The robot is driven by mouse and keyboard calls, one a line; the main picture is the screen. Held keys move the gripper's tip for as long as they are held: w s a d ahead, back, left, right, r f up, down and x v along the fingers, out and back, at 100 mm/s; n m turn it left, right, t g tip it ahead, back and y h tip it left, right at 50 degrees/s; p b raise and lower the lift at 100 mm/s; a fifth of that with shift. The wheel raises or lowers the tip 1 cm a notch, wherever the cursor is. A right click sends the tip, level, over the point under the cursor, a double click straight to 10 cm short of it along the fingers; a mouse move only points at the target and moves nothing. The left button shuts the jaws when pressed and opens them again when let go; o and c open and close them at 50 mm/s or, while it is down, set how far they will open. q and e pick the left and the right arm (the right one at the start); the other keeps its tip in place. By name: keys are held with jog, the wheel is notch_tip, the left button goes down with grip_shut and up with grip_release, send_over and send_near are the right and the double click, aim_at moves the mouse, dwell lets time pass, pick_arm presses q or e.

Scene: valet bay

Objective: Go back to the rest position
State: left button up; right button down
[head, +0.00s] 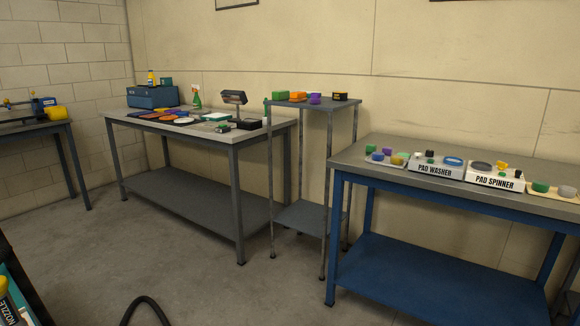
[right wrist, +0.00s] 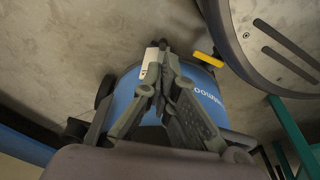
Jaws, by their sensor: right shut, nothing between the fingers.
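My right gripper (right wrist: 162,68) shows in the right wrist view, with its two dark fingers together and nothing between them. It points down over a blue rounded body (right wrist: 125,90) with white lettering, with bare floor around it. The gripper looks close over this body, but I cannot tell whether it touches. My left gripper is in neither view, and no gripper shows in the head view.
A blue workbench (head: 440,187) with pad washer (head: 433,169) and pad spinner (head: 495,181) stands at right. A tall narrow stand (head: 328,107) and a grey bench (head: 272,131) stand along the wall. The concrete floor (head: 170,245) ahead is clear, except for a black hose (head: 146,300).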

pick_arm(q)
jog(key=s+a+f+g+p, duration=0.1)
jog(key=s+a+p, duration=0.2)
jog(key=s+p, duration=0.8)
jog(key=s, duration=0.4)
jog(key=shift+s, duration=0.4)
pick_arm(e)
jog(key=s+d+f+g, duration=0.1)
jog(key=s+d, duration=0.2)
jog(key=s, duration=1.3)
